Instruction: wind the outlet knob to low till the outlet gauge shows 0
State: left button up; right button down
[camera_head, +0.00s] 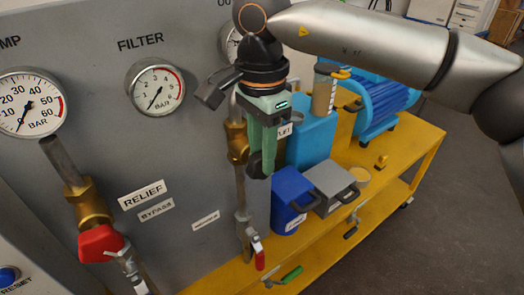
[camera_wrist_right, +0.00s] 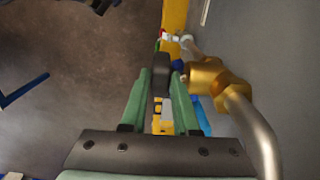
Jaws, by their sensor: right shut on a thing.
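My right gripper (camera_head: 262,158) comes down from the top right in front of the brass outlet valve (camera_head: 237,145). Its green fingers are shut on a dark round knob (camera_head: 254,166), which I take as the outlet knob. In the right wrist view the dark knob (camera_wrist_right: 161,73) sits between the fingertips (camera_wrist_right: 162,84), beside the brass valve body (camera_wrist_right: 206,77). The outlet gauge (camera_head: 231,46) is mostly behind my arm; only its left part shows, and its reading cannot be told. Its label is cut off at the top edge. My left gripper is not in view.
The filter gauge (camera_head: 155,88) and pump gauge (camera_head: 27,103) are on the grey panel (camera_head: 90,40). A red relief knob (camera_head: 100,243) is at lower left. A red-handled valve (camera_head: 258,253) hangs below. A blue jug (camera_head: 291,200) and grey box (camera_head: 331,184) stand on the yellow bench (camera_head: 398,160).

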jog(key=shift+a+r, duration=0.1)
dwell(0.3)
jog(key=shift+s+a+t+h, duration=0.15)
jog(key=shift+t+h, duration=0.65)
jog(key=shift+h, duration=0.2)
jog(key=shift+s+a+f+t+h, duration=0.15)
jog(key=shift+t+h, duration=0.45)
jog(key=shift+h, duration=0.3)
jog(key=shift+s+a+f+t+h, duration=0.15)
jog(key=shift+t+h, duration=0.45)
jog(key=shift+h, duration=0.3)
jog(key=c, duration=0.9)
grip_release()
jog(key=shift+c, duration=0.2)
jog(key=shift+r, duration=0.1)
jog(key=p+v, duration=0.1)
jog(key=v, duration=1.1)
jog(key=shift+a, duration=0.25)
jog(key=shift+s, duration=0.15)
